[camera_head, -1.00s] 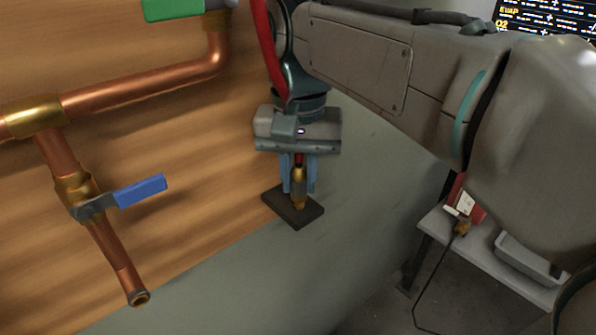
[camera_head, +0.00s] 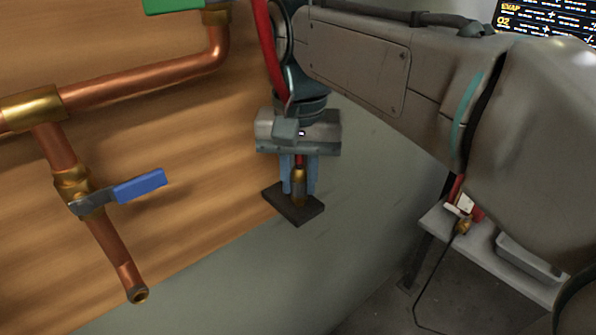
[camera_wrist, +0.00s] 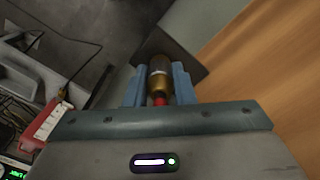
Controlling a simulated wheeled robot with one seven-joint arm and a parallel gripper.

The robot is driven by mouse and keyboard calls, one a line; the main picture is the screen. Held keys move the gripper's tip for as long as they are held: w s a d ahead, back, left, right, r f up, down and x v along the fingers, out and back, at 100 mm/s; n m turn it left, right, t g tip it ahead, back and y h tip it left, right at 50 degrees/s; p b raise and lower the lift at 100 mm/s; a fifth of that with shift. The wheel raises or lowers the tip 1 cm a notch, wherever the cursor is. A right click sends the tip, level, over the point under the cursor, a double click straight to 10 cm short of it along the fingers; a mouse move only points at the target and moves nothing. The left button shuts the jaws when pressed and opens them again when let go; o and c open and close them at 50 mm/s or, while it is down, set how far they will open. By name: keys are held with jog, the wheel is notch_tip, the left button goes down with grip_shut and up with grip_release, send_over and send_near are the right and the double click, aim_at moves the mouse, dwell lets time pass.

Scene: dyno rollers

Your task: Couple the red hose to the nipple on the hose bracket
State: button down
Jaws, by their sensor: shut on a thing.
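My gripper (camera_head: 300,182) points down with its blue fingers shut on the coupling (camera_head: 299,184) of the red hose. The coupling is brass and dark, and it hangs upright between the fingers. The red hose (camera_head: 265,45) runs up along my arm. The hose bracket (camera_head: 284,205), a dark flat plate on the wooden wall, lies right under the coupling. In the wrist view the coupling (camera_wrist: 160,75) stands between the fingertips in front of the bracket (camera_wrist: 189,62). The nipple is hidden behind the coupling, and I cannot tell whether they touch.
Copper pipes (camera_head: 140,87) with a blue-handled valve (camera_head: 140,187) and an open lower end are on the wooden wall (camera_head: 200,190) to the left. A grey bench (camera_head: 480,250) with a red item (camera_head: 474,211) and a tray stands at the right. Grey floor lies below.

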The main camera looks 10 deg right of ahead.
jog(key=shift+f, duration=0.1)
jog(key=c, duration=1.1)
grip_release()
jog(key=shift+c, duration=0.2)
